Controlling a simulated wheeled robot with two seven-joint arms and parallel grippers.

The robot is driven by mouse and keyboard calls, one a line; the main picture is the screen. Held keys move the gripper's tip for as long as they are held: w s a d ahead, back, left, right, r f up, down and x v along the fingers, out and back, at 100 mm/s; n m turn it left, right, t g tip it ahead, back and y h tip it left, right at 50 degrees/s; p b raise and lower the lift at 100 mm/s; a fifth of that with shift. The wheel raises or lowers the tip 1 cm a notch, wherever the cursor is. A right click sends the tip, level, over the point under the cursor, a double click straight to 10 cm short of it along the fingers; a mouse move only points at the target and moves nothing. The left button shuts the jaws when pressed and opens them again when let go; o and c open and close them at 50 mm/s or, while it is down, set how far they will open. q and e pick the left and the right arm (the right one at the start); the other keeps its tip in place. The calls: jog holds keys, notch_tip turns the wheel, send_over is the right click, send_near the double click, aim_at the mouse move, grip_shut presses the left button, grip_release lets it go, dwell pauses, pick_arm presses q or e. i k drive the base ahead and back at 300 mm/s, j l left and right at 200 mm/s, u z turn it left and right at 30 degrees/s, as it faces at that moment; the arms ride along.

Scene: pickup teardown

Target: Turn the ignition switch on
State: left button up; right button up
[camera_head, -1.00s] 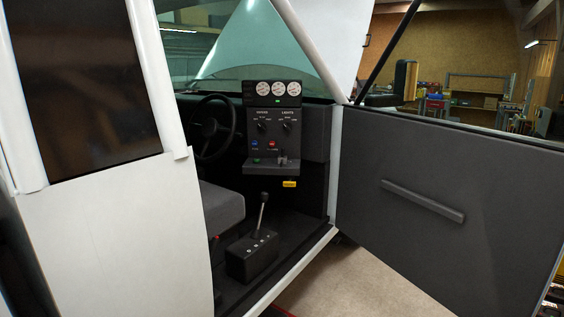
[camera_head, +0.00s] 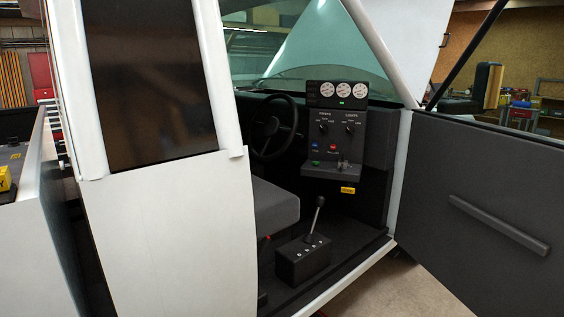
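The dark control panel (camera_head: 336,128) stands in the cab, right of the steering wheel (camera_head: 275,125). It carries three round white gauges, a small green light, two black rotary knobs, and blue and red buttons. On its lower ledge are a green button (camera_head: 316,163) and a small metallic piece (camera_head: 343,165) that may be the ignition switch; its setting is too small to tell. A yellow tag (camera_head: 348,190) hangs below the ledge. Neither of my grippers shows in the head view.
The open dark door (camera_head: 480,200) stands at the right, with a long handle bar. The white cab side (camera_head: 180,235) blocks the left. A gear lever (camera_head: 316,218) on a black box and a grey seat (camera_head: 275,205) are inside. The doorway between is open.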

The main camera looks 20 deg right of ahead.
aim_at(341, 164)
jog(key=i+l+u, duration=0.15)
jog(key=l+u, duration=0.25)
jog(key=l, duration=0.15)
jog(key=i+l+u, duration=0.1)
jog(key=l+u, duration=0.3)
jog(key=l, duration=0.2)
jog(key=l+u, duration=0.35)
jog(key=l, duration=0.25)
